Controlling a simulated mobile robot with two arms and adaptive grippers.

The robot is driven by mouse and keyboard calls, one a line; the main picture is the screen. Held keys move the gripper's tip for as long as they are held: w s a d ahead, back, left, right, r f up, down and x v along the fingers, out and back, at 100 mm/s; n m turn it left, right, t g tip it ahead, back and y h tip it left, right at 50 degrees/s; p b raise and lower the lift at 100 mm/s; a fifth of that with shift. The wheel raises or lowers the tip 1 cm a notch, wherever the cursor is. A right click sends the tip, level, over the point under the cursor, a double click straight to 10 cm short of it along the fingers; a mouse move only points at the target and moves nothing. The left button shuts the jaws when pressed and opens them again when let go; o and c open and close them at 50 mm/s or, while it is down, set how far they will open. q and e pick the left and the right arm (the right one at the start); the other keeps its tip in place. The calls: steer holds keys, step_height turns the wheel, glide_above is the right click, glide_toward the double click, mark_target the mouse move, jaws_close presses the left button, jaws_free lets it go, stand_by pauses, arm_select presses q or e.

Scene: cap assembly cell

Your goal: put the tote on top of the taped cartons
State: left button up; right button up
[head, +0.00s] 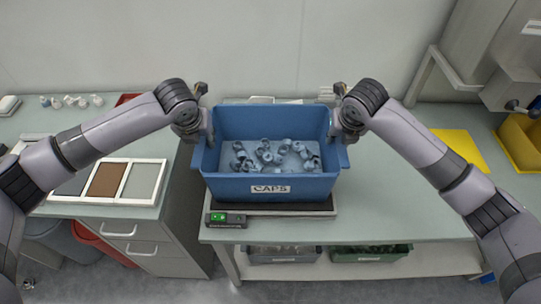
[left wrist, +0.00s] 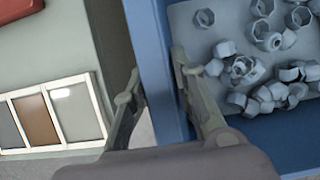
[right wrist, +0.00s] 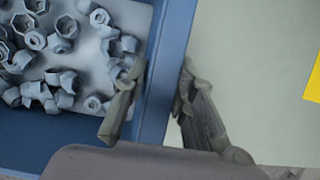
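The blue tote (head: 232,188), labelled CAPS, is upright on a scale on the bench and holds many grey caps. My left gripper (head: 205,128) is at its left side wall, one finger inside and one outside. The left wrist view shows those fingers (left wrist: 158,80) closed against the wall. My right gripper (head: 337,128) is at the right side wall in the same way. In the right wrist view its fingers (right wrist: 162,78) also close on the wall. I see no taped cartons in any view.
The scale (head: 226,219) has a green display at the bench front. A compartment tray (head: 142,183) lies on the left counter beyond a gap. A yellow sheet (head: 460,146) and a yellow bin (head: 518,150) are at the right. Bins (head: 284,256) sit on the shelf below.

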arm_select(q)
jaws_close()
arm_select(e)
jaws_close()
arm_select(q)
steer(key=shift+r, duration=0.1)
arm_select(e)
steer(key=shift+r, duration=0.1)
